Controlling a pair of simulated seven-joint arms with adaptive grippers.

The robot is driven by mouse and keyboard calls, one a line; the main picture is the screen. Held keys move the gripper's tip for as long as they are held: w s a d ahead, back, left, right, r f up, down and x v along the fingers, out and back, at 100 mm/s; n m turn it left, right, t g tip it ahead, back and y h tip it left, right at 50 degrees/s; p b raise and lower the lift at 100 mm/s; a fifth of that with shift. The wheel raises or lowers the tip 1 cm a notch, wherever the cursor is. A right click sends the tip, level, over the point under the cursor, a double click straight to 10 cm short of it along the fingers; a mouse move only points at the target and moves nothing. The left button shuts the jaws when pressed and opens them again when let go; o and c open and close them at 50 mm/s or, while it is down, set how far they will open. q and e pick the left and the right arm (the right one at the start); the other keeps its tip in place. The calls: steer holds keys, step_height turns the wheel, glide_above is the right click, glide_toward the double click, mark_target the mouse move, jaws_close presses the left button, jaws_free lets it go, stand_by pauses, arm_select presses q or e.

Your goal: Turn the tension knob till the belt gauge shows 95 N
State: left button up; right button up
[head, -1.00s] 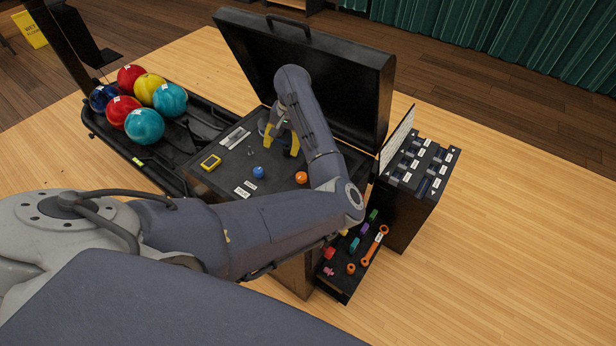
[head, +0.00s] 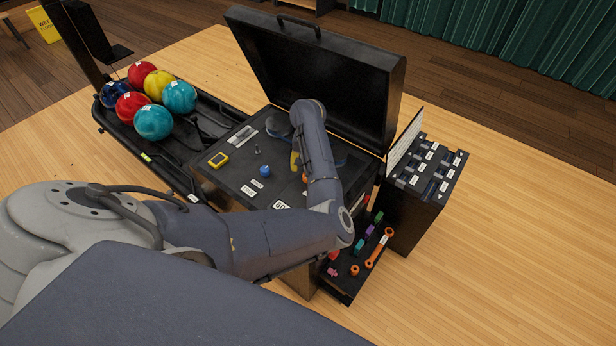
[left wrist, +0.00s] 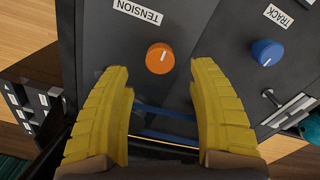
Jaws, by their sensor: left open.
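The orange tension knob (left wrist: 160,58) has a white pointer line and sits beside a TENSION label (left wrist: 138,11) in the left wrist view. In the head view my arm mostly covers the knob (head: 305,178). My left gripper (left wrist: 158,69) is open, its yellow fingertips on either side of the knob in the picture; I cannot tell whether they touch it. In the head view the gripper (head: 296,160) is largely behind its own arm. A small yellow-framed display (head: 218,160) lies on the panel; no reading is legible. My right gripper is not in view.
A blue TRACK knob (left wrist: 267,52) stands to the right of the orange one. The raised black lid (head: 330,80) is behind my arm. Bowling balls (head: 153,122) fill the rack at left. A tool tray (head: 350,280) and black switch box (head: 420,190) are at right.

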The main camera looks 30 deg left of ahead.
arm_select(q)
steer(key=shift+f, duration=2.85)
jaws_close()
